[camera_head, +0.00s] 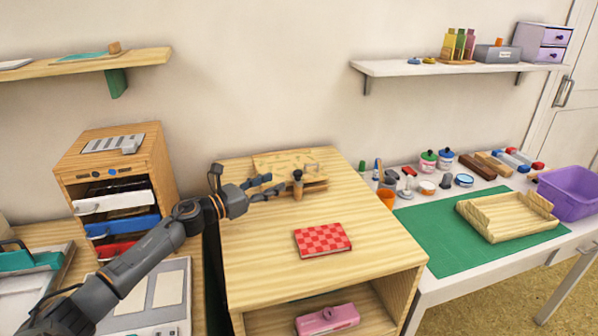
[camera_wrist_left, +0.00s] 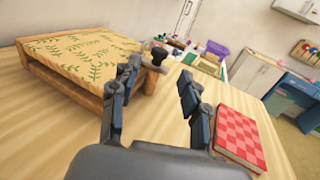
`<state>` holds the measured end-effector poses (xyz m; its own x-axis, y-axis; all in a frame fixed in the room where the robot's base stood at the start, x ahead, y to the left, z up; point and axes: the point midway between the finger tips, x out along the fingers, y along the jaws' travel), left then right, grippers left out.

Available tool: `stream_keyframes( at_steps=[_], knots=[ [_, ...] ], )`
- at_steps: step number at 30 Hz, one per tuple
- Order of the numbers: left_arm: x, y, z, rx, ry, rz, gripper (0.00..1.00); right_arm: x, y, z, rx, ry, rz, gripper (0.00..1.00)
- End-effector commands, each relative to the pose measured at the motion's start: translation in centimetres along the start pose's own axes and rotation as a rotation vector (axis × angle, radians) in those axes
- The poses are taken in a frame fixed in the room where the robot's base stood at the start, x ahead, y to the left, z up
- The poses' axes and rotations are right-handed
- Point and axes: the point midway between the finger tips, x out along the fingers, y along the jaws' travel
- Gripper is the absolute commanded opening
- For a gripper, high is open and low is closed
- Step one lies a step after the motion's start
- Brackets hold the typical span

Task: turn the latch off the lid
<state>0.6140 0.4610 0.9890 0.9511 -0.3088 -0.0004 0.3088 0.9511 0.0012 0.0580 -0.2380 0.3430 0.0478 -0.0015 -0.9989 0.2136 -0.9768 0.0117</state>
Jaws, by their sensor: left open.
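A low wooden box with a leaf-patterned lid (camera_wrist_left: 80,50) lies at the left in the left wrist view. In the head view the box (camera_head: 312,163) is near the back of the wooden cabinet top. A dark-knobbed piece (camera_head: 298,177) is at its front edge; its knob (camera_wrist_left: 159,53) also shows in the left wrist view. I cannot tell whether this piece is the latch. My left gripper (camera_head: 274,186) is open, its fingers in front of the box and left of that piece. Nothing is between the fingers (camera_wrist_left: 160,80). My right gripper is out of view.
A red checked book (camera_head: 322,239) lies on the cabinet top in front of the box. A drawer unit (camera_head: 115,150) stands at the left. A green mat (camera_head: 440,245) and a wooden tray (camera_head: 500,235) are on the right table.

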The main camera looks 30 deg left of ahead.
Motion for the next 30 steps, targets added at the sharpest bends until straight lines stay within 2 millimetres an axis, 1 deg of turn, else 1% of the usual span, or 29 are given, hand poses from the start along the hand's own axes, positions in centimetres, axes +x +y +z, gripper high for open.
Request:
stream_keyframes(
  at_steps=[1,2,9,11,15,19,24,30],
  knots=[
    [0.9,0.0,0.4,0.000,-0.004,0.000,0.46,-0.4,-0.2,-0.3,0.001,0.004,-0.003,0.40],
    [1.4,0.0,0.4,0.000,-0.004,0.000,0.46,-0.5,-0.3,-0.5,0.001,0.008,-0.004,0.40],
    [5.2,0.0,0.4,-0.002,-0.004,0.002,0.46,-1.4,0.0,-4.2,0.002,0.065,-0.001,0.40],
    [6.2,0.0,0.4,-0.002,-0.004,0.002,0.46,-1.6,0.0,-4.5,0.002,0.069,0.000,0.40],
    [8.0,0.0,0.2,-0.004,-0.003,0.002,0.46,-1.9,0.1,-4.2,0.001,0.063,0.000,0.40],
    [9.0,0.0,0.1,-0.001,-0.002,0.001,0.46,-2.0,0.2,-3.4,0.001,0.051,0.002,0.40],
    [9.5,0.0,0.0,0.000,0.001,0.000,0.46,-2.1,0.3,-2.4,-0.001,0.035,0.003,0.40],
    [9.5,0.0,0.0,0.000,0.001,0.000,0.46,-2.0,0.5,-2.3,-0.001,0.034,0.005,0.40]
  ],
)
